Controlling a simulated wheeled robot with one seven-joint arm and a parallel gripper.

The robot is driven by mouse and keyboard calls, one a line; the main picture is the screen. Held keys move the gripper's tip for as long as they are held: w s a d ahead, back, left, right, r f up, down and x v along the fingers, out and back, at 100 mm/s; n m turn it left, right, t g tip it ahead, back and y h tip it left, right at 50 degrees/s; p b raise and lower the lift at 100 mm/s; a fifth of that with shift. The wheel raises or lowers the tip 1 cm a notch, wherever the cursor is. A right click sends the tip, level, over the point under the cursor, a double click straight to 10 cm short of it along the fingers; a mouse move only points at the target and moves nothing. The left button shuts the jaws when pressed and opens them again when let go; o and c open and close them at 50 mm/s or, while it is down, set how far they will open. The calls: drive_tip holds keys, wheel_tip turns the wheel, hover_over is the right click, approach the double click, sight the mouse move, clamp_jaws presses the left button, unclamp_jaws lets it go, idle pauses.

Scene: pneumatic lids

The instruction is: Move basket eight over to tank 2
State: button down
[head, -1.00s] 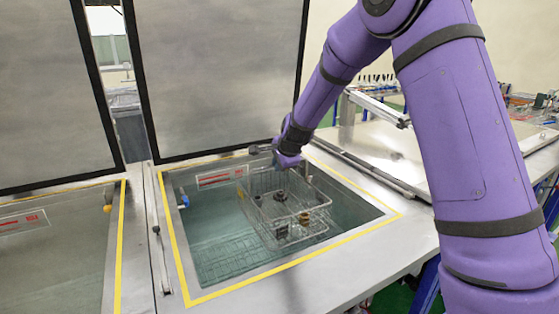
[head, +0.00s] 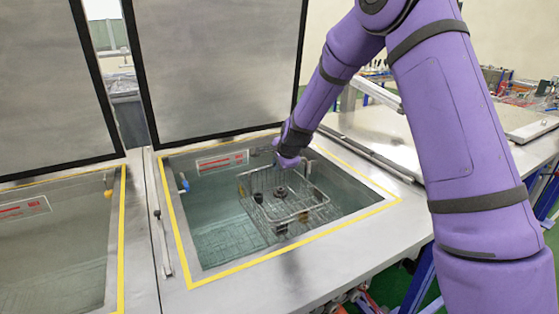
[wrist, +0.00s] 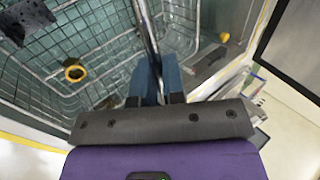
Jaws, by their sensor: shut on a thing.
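The wire basket (head: 262,212) sits in the right-hand open tank (head: 205,252), toward its back right part, with several dark parts inside. I cannot read a number on the basket or tank. My gripper (head: 285,168) is at the basket's back edge. In the wrist view my gripper (wrist: 158,85) is shut on a thin metal bar of the basket (wrist: 60,62), its blue fingers on both sides. A yellow ring-shaped part (wrist: 75,73) and a dark part show inside the basket there. Whether the basket touches the tank floor is unclear.
A raised lid (head: 215,70) stands behind this tank. Another open tank (head: 50,250) with its own raised lid (head: 45,90) is on the left. A metal divider (head: 145,230) separates them. A closed flat cover (head: 385,140) lies to the right.

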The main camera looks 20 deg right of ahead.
drive_tip(key=shift+f, duration=5.85)
drive_tip(key=shift+w+f, duration=0.1)
drive_tip(key=shift+f, duration=0.5)
drive_tip(key=c, duration=1.2)
unclamp_jaws()
drive_tip(key=shift+o, duration=0.4)
drive_tip(key=shift+f, duration=0.15)
drive_tip(key=s+r, duration=0.3)
drive_tip(key=r, duration=0.7)
drive_tip(key=s+d+r, duration=0.1)
drive_tip(key=s+r, duration=0.2)
drive_tip(key=r, duration=0.8)
drive_tip(key=shift+s, duration=0.15)
drive_tip(key=shift+d, duration=0.1)
